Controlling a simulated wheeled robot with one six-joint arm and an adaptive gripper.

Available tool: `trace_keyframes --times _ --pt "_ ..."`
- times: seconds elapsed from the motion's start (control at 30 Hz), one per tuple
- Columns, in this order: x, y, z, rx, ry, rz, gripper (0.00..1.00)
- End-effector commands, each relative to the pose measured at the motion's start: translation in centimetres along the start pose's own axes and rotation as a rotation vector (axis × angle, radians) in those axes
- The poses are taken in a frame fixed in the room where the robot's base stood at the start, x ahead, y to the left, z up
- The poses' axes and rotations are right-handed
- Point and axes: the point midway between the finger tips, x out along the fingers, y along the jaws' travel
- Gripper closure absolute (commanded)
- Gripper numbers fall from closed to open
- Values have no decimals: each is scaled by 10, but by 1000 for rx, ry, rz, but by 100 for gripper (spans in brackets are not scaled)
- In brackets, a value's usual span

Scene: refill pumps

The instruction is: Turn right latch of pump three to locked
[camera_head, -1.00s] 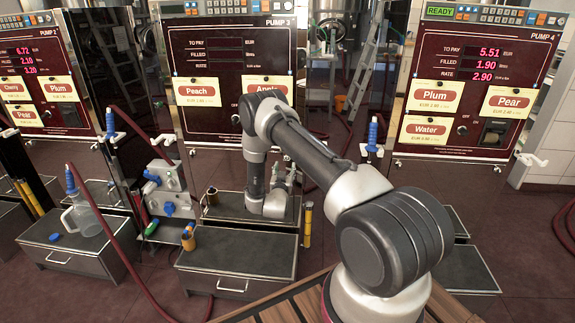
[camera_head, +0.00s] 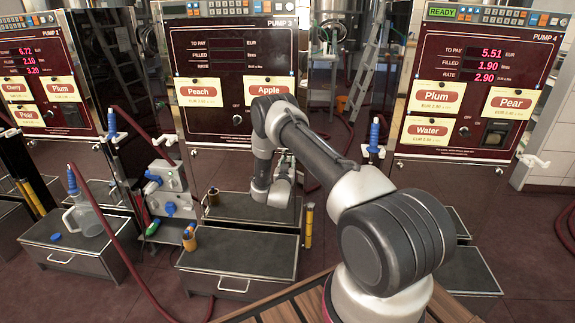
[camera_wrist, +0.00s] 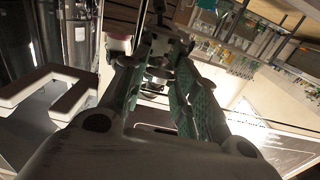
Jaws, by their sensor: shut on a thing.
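Pump three (camera_head: 235,125) stands in the middle of the head view, with a dark red front and Peach and Apple labels. My arm covers part of its right side. My gripper (camera_wrist: 160,85) is at the lower right of this pump, and in the head view its fingers are largely hidden behind my arm. In the wrist view the green-padded fingers are closed around a small dark metal part (camera_wrist: 158,68), which seems to be the right latch. Whether it is turned to locked cannot be told.
A white bracket (camera_wrist: 50,88) is close to my gripper's left in the wrist view. Pump four (camera_head: 480,80) stands to the right, with a blue-handled nozzle (camera_head: 375,135) between the pumps. A grey drawer box (camera_head: 238,262) is in front of pump three.

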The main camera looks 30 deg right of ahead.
Motion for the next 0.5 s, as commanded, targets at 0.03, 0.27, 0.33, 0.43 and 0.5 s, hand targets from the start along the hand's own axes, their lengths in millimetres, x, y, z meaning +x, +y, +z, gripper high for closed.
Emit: trace_keyframes --times 0.03,0.27,0.33,0.43,0.5 --pt "0 0 0 0 0 0 94" --pt "0 0 0 25 0 1 94" --pt "0 0 0 49 0 1 94" --pt "0 0 0 99 0 0 94" --pt "0 0 0 146 0 0 94"
